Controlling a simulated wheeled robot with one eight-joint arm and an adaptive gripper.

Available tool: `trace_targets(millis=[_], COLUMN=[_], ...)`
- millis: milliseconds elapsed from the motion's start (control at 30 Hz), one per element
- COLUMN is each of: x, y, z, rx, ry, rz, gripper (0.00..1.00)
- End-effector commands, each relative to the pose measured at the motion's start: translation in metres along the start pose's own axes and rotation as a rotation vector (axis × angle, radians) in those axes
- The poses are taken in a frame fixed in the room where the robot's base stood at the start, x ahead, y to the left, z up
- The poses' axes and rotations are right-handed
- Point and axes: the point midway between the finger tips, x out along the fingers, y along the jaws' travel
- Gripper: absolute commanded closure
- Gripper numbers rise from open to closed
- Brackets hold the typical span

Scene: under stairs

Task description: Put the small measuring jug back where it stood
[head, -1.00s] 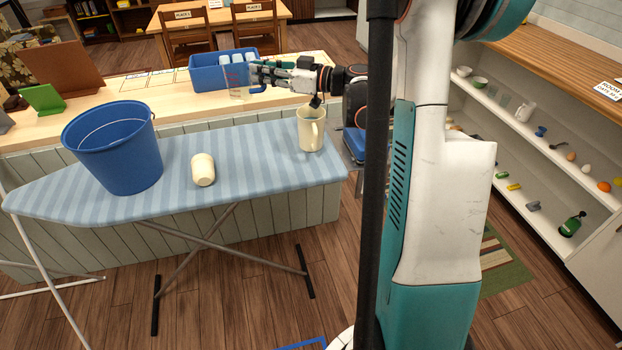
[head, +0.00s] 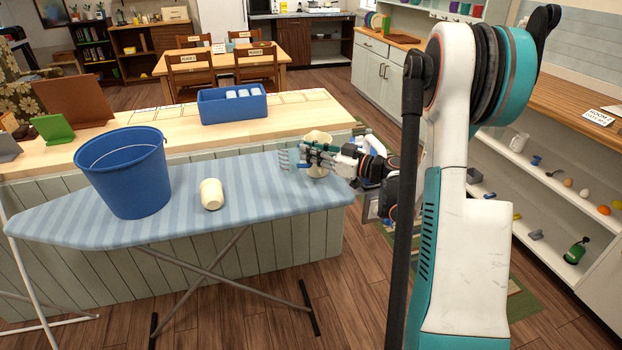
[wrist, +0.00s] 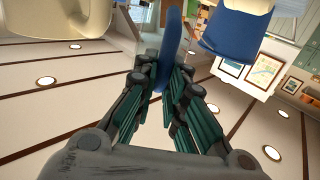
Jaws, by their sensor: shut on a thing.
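The small measuring jug (head: 284,159) is clear with faint markings and shows at the left of my gripper (head: 303,155) in the head view. My gripper is shut on its blue handle (wrist: 171,40), which stands between the fingertips in the wrist view. The jug's body is hard to make out in the wrist view. In the head view my gripper is over the right end of the striped ironing board (head: 250,200), in front of a cream pitcher (head: 318,136), which it partly hides. I cannot tell whether the jug touches the board.
A blue bucket (head: 125,180) stands on the board's left part. Behind, the wooden counter (head: 180,128) bears a blue bin (head: 232,108) and a green stand (head: 53,130). Board between cup and pitcher is clear.

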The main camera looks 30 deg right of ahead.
Motion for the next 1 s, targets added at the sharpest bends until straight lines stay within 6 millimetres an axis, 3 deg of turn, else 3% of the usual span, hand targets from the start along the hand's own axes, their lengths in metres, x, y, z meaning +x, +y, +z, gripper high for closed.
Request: trace_targets(millis=[100,333,600,967,1000], x=[0.0,0.001,0.001,0.001,0.001], y=[0.0,0.0,0.0,0.0,0.0], z=[0.018,0.031,0.067,0.069,0.069], rx=[0.0,0.0,0.0,0.0,0.0], ry=[0.0,0.0,0.0,0.0,0.0], rz=[0.0,0.0,0.0,0.0,0.0], gripper=[1.0,1.0,1.0,1.0,0.87])
